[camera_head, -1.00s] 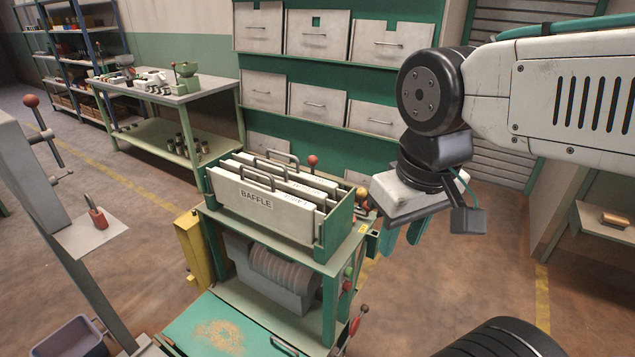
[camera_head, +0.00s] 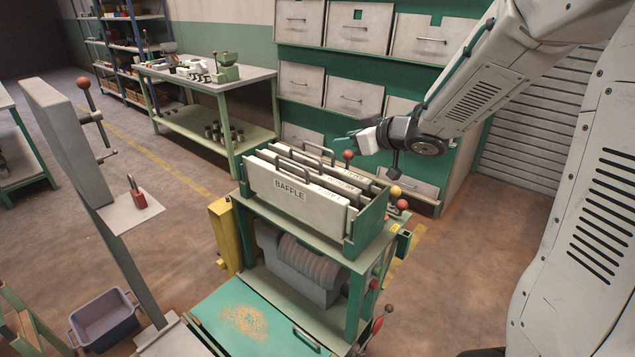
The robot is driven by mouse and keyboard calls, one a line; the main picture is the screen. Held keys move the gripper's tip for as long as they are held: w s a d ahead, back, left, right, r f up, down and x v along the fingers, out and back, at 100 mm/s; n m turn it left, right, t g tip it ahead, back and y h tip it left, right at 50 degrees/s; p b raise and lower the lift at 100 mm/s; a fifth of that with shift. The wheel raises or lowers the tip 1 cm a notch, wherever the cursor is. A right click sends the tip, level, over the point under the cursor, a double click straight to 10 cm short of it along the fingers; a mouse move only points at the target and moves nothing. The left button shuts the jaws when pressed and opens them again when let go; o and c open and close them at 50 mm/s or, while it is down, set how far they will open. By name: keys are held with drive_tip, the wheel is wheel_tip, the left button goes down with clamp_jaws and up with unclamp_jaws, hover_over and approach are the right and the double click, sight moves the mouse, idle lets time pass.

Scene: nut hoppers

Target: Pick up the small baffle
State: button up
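Several pale upright plates with dark loop handles stand in a green rack (camera_head: 372,228) on top of the green machine. The front plate (camera_head: 268,198) is labelled "BAFFLE". The plates behind carry lettering too small to read, so I cannot tell which one is the small baffle. My gripper (camera_head: 343,139) is above and behind the rack, its green fingers pointing left, apart from the plates and handles. It holds nothing that I can see. The fingers overlap at this angle, so their opening is unclear.
Ball-topped levers (camera_head: 395,192) stick up at the rack's right end. Grey drawers (camera_head: 352,95) in a green cabinet stand behind my gripper. A workbench (camera_head: 205,82) stands at the back left, a grey post (camera_head: 70,140) at the left. Open floor lies right of the machine.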

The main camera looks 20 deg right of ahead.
drive_tip(key=shift+a+f+n+g+y, duration=0.3)
drive_tip(key=shift+a+f+y, duration=0.3)
drive_tip(key=shift+a+y, duration=0.1)
drive_tip(key=x, duration=0.7)
drive_tip(key=shift+w+f, duration=0.15)
drive_tip(key=shift+w, duration=0.25)
drive_tip(key=shift+d, duration=0.1)
clamp_jaws()
idle(0.4)
